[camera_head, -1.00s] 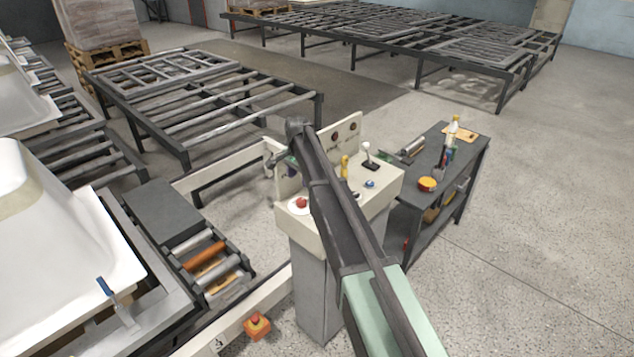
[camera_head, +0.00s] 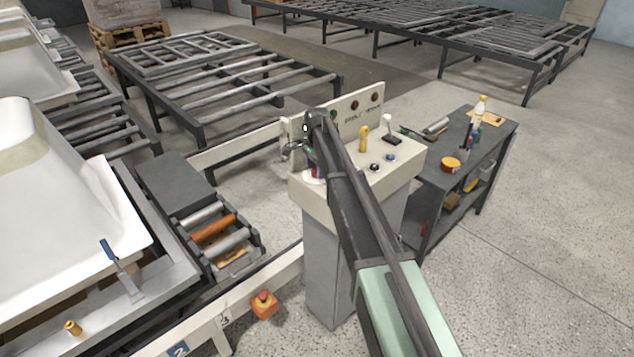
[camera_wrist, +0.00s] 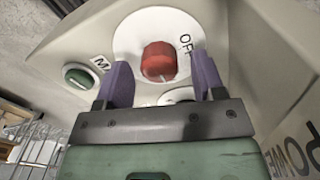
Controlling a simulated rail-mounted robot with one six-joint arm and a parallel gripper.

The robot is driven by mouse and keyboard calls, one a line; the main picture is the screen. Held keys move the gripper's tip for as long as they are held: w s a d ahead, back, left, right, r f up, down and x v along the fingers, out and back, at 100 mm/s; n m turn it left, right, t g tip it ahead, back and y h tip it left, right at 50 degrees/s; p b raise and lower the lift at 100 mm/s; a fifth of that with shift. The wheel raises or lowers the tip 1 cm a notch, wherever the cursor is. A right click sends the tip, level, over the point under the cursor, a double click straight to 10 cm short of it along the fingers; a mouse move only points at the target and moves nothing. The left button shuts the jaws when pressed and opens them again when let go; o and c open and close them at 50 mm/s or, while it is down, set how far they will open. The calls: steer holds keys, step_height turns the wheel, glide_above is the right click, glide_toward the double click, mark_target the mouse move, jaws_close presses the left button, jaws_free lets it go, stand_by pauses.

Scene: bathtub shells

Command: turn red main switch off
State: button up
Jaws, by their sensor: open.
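The red main switch (camera_wrist: 158,62) is a round red knob on a white disc (camera_wrist: 130,38), with "OFF" printed at its right in the wrist view. A pale mark shows on the knob's lower side. My gripper (camera_wrist: 161,58) is open, with one purple finger on each side of the knob. I cannot tell whether the fingers touch it. In the head view my gripper (camera_head: 306,150) is at the left end of the cream control panel (camera_head: 345,192), and my arm largely hides the switch.
A green button (camera_wrist: 79,76) sits left of the switch. A dark tool table (camera_head: 450,185) stands to the right.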

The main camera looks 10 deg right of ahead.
steer(key=shift+f, duration=0.25)
steer(key=c, duration=0.9)
steer(key=shift+n, duration=0.4)
steer(key=n, duration=1.2)
steer(key=shift+n, duration=2.6)
